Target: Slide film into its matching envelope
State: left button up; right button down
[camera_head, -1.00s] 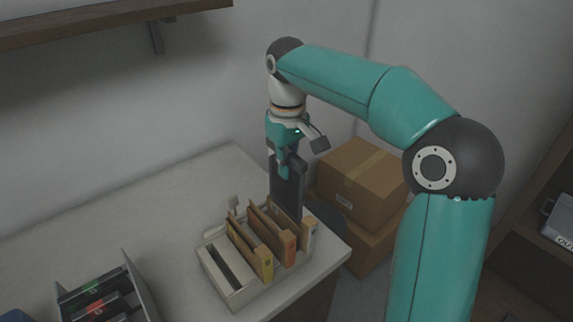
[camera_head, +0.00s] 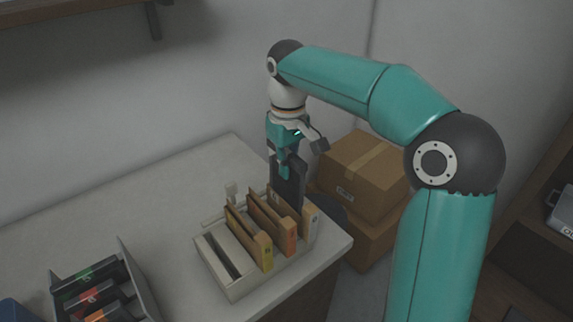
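A dark film (camera_head: 289,181) hangs upright below my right gripper (camera_head: 284,168), which is shut on its upper part. The film's lower end is at the rearmost envelope, the one with a white edge (camera_head: 311,222); I cannot tell how far it is inside. Two more tan envelopes, one with an orange edge (camera_head: 291,238) and one with a yellow edge (camera_head: 265,250), stand upright in the pale rack (camera_head: 236,292). The rack's front slot is empty. My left gripper is not in view.
A grey tray (camera_head: 135,280) with several dark films with green and red labels stands at the lower left. Cardboard boxes (camera_head: 362,168) are stacked beyond the counter's right end. The counter (camera_head: 120,205) is clear behind the rack. A wooden shelf (camera_head: 60,14) hangs upper left.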

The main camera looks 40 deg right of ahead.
aim_at(288, 151)
jog(key=shift+f, duration=0.3)
jog(key=shift+f+b, duration=2.2)
jog(key=shift+f, duration=0.8)
jog(key=shift+s+a+f, duration=0.15)
jog(key=shift+f, duration=0.15)
jog(key=c, duration=1.2)
grip_release()
jog(key=shift+f, duration=0.15)
jog(key=shift+c, duration=0.2)
jog(key=shift+r, duration=0.3)
jog(key=shift+w+d+r, duration=0.2)
jog(key=shift+w+r, duration=0.05)
notch_tip(288, 151, up, 11)
jog(key=shift+s+r, duration=0.1)
